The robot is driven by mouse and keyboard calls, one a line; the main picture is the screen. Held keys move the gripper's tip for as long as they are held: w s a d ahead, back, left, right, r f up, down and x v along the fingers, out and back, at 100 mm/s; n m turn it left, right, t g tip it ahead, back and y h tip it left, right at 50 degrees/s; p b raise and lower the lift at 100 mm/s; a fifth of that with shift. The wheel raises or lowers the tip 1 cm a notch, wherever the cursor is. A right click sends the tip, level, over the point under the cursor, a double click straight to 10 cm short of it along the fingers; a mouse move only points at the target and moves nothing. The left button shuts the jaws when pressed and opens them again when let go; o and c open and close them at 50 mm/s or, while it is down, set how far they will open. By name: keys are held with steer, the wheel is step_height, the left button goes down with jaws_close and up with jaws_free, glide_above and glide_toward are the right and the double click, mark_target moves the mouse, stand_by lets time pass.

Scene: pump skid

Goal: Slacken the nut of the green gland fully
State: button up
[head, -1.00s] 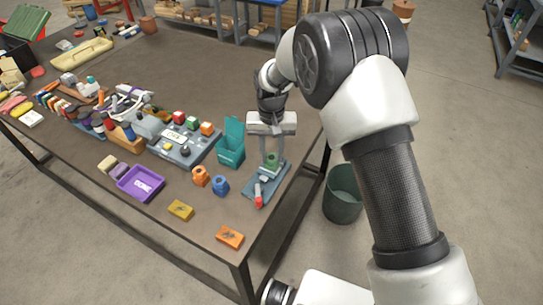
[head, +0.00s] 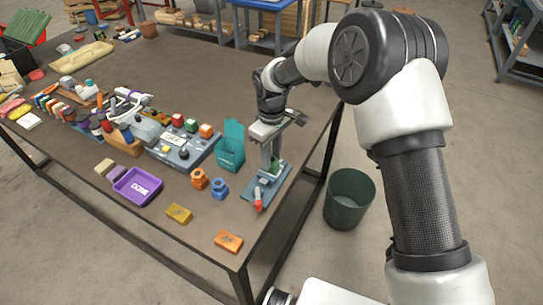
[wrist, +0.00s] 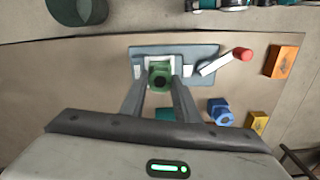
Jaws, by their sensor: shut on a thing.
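The green gland (wrist: 160,76) stands on a blue-grey base plate (wrist: 203,52) near the table's right edge. In the head view the plate (head: 253,192) shows, with the gland mostly hidden behind my gripper. My gripper (wrist: 160,84) reaches down from above with one finger on each side of the green nut, shut on it. In the head view my gripper (head: 270,172) is turned so that its fingers overlap. A lever with a red end (wrist: 246,54) lies on the same plate, also seen in the head view (head: 259,206).
A teal holder (head: 231,150) stands just left of the plate. An orange nut piece (head: 199,180) and a blue one (head: 219,189) stand nearby. A purple tray (head: 137,187) and a grey box with coloured buttons (head: 180,142) lie further left. A green bin (head: 349,198) is on the floor.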

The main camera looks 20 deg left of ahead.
mark_target(272, 159)
steer(key=shift+n, duration=1)
steer(key=o, duration=1.1)
steer(key=shift+c, duration=0.2)
step_height(272, 159, up, 18)
steer(key=shift+f+p, duration=0.25)
steer(key=shift+p, duration=0.05)
